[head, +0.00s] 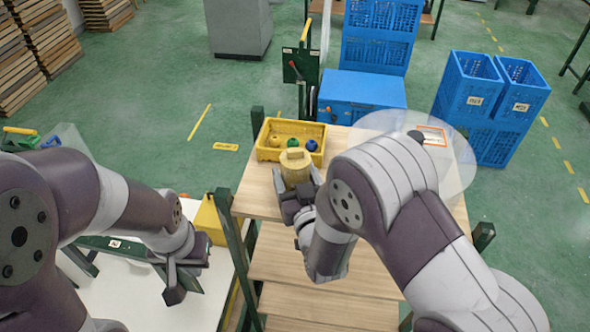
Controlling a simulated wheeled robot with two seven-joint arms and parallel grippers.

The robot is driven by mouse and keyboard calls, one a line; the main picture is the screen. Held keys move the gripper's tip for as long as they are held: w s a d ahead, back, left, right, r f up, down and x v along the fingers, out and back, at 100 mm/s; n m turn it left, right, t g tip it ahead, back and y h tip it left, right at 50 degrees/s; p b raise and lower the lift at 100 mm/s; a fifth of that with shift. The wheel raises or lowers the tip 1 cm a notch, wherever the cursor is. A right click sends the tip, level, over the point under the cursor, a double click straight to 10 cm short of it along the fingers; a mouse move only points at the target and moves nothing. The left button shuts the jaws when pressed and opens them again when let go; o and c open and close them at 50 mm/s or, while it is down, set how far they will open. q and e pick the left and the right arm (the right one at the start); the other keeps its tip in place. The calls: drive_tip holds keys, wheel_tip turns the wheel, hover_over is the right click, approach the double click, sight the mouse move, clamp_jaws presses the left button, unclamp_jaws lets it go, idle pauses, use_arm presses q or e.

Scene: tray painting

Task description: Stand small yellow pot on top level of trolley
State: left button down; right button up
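The small yellow pot (294,164), a tan-yellow cylinder with a lighter top, is at the far left part of the trolley's wooden top level (258,193), just in front of a yellow crate. My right gripper (297,182) has a finger at each side of the pot's lower part. Whether the fingers press on it or stand slightly apart is unclear, and the gripper hides the pot's base, so I cannot tell if it touches the board. My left gripper (184,284) is open and empty, left of the trolley over a white surface.
The yellow crate (264,154) on the top level holds several small coloured items. My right arm covers much of the board's right side. A yellow box (211,222) stands left of the trolley. Blue crates (478,85) and a blue box (360,90) stand behind.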

drive_tip(key=shift+s+r, duration=0.15)
drive_tip(key=shift+s, duration=0.05)
drive_tip(key=shift+a+f, duration=0.15)
drive_tip(key=shift+f, duration=0.05)
drive_tip(key=o, duration=0.8)
drive_tip(key=shift+w+f, duration=0.1)
drive_tip(key=shift+w, duration=0.15)
drive_tip(key=shift+c, duration=0.2)
drive_tip(key=shift+s, duration=0.1)
